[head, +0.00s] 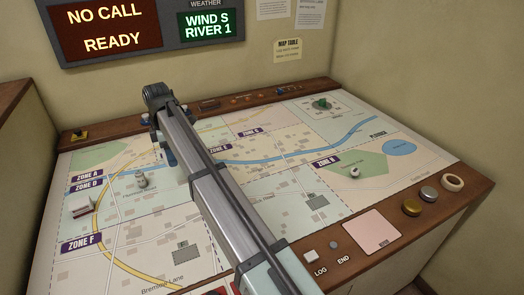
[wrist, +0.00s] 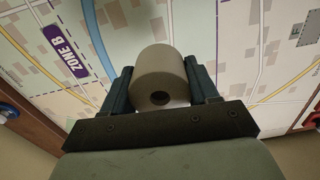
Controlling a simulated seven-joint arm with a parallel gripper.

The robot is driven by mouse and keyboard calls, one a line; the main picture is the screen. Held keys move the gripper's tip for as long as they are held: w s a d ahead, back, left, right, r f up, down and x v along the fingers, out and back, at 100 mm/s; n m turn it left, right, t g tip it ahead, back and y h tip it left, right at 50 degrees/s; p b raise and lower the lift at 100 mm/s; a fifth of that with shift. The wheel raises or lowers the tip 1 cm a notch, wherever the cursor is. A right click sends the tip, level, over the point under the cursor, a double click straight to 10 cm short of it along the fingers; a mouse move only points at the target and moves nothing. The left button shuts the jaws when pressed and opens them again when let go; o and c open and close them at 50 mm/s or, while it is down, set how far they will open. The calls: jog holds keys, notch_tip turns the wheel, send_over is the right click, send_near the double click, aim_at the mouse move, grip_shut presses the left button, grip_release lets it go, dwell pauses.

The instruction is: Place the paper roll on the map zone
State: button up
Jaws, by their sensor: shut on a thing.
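The paper roll (wrist: 160,72) is tan with a dark hole in its end. In the wrist view it sits between the two dark fingers of my gripper (wrist: 160,82), which are shut on it. In the head view my gripper (head: 166,148) is over the left back part of the map (head: 310,187), and my arm hides the roll. The ZONE B label (wrist: 65,53) shows to the left of the roll in the wrist view. I cannot tell whether the roll touches the map.
A display (head: 150,30) hangs behind.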

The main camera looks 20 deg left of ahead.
jog(key=w+d+m, duration=0.2)
jog(key=w+d, duration=1.2)
jog(key=w, duration=0.1)
jog(key=shift+w+d+m, duration=0.25)
jog(key=shift+d+m, duration=0.1)
jog(key=shift+m, duration=0.05)
jog(key=w+d+m, duration=0.1)
jog(key=w+d, duration=0.3)
jog(key=d, duration=0.2)
jog(key=w+d+m, duration=0.1)
jog(key=w+d, duration=0.3)
jog(key=d, duration=0.2)
jog(key=w+d+m, duration=0.1)
jog(key=w+d, duration=0.3)
jog(key=d, duration=0.3)
jog(key=shift+w+d, duration=0.1)
jog(key=shift+w, duration=0.05)
jog(key=w+d+m, duration=0.1)
jog(key=w+d, duration=0.2)
jog(key=d, duration=0.8)
jog(key=w+d+m, duration=0.2)
jog(key=w+d, duration=0.2)
jog(key=d, duration=0.6)
jog(key=shift+w+d, duration=0.2)
jog(key=shift+d, duration=0.15)
jog(key=m, duration=0.8)
send_over(409, 163)
jog(key=shift+s+f, duration=0.15)
jog(key=shift+f, duration=4.7)
jog(key=shift+f, duration=0.15)
